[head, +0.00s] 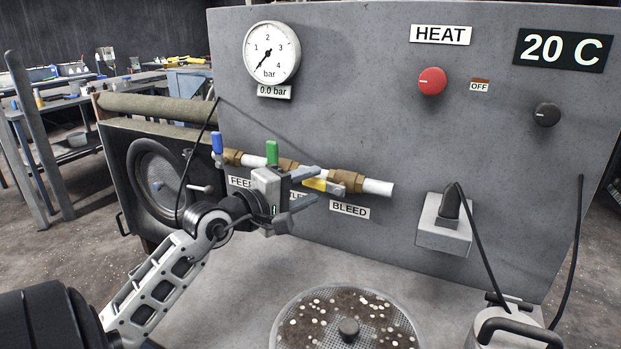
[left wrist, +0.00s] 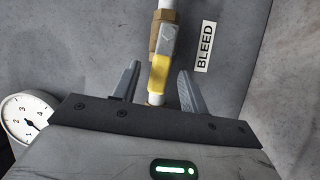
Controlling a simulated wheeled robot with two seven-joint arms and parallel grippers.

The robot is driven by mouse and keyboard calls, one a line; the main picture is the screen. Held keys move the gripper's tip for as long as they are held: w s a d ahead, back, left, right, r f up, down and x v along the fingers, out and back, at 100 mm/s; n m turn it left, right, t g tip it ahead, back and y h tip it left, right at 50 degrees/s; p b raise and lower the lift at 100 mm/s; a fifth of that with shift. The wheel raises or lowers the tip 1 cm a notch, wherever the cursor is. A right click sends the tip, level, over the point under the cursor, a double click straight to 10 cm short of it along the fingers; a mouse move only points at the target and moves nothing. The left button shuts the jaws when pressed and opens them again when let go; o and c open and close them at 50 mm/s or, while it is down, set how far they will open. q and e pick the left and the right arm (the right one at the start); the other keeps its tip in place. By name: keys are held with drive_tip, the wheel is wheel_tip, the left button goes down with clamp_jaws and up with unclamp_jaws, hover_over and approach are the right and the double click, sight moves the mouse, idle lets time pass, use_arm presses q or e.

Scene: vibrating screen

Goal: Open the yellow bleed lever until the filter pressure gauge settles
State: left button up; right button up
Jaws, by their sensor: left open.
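The yellow bleed lever (head: 322,186) lies along the pipe beside a brass valve, above the BLEED label (head: 349,209). In the left wrist view the lever (left wrist: 158,78) sits between the two fingers, with gaps on both sides. My left gripper (head: 310,187) is open around or just in front of the lever; I cannot tell its exact depth. The pressure gauge (head: 271,53) has its needle toward the lower left, and the label below reads 0.0 bar. My right gripper is not in view.
Blue (head: 217,143) and green (head: 272,153) levers stand upright on the same pipe, left of the bleed valve. A round perforated screen (head: 347,325) with pale bits lies below. A red HEAT knob (head: 432,81), an OFF label and a 20 C display (head: 560,49) are to the right.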

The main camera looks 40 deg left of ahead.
use_arm(q)
drive_tip(key=shift+w, duration=0.6)
clamp_jaws()
